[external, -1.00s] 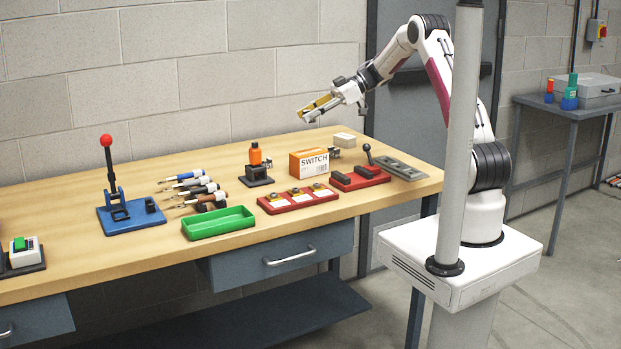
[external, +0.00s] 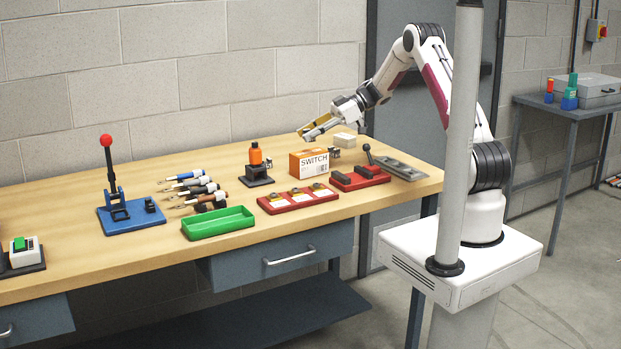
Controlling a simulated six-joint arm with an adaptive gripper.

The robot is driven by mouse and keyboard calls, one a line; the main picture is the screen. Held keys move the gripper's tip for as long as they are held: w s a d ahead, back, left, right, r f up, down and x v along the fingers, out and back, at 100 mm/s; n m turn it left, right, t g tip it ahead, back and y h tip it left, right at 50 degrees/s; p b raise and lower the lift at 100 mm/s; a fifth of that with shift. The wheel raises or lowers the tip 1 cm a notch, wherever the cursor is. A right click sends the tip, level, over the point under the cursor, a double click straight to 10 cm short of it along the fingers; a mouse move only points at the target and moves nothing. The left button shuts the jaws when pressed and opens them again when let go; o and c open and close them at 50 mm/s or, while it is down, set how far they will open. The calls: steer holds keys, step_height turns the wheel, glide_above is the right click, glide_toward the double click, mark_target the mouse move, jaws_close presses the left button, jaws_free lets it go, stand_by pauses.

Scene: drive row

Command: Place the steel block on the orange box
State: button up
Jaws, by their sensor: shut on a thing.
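The orange box (external: 297,165), with a white label reading SWITCH, stands upright on the wooden bench. My gripper (external: 308,133) is above the box and apart from it, reaching down to the left. Its jaws are shut on a small grey piece that looks like the steel block; it is too small here to tell clearly from the fingers. The visible part of the box's top looks bare.
A red tray (external: 297,199) with several pieces lies in front of the box. A red fixture with a black lever (external: 359,178) is right of it. An orange bottle on a stand (external: 256,158) is left. A pale block (external: 345,140) lies behind. A green tray (external: 218,222) is further left.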

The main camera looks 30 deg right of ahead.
mark_target(309, 152)
steer(key=shift+f, duration=1.75)
steer(key=shift+c, duration=0.2)
steer(key=shift+f, duration=0.15)
steer(key=o, duration=1.3)
steer(key=shift+o, duration=0.2)
steer(key=shift+d+r, duration=0.15)
steer(key=shift+r, duration=0.05)
steer(key=v, duration=1.1)
steer(key=shift+d+r, duration=0.15)
steer(key=shift+d, duration=0.15)
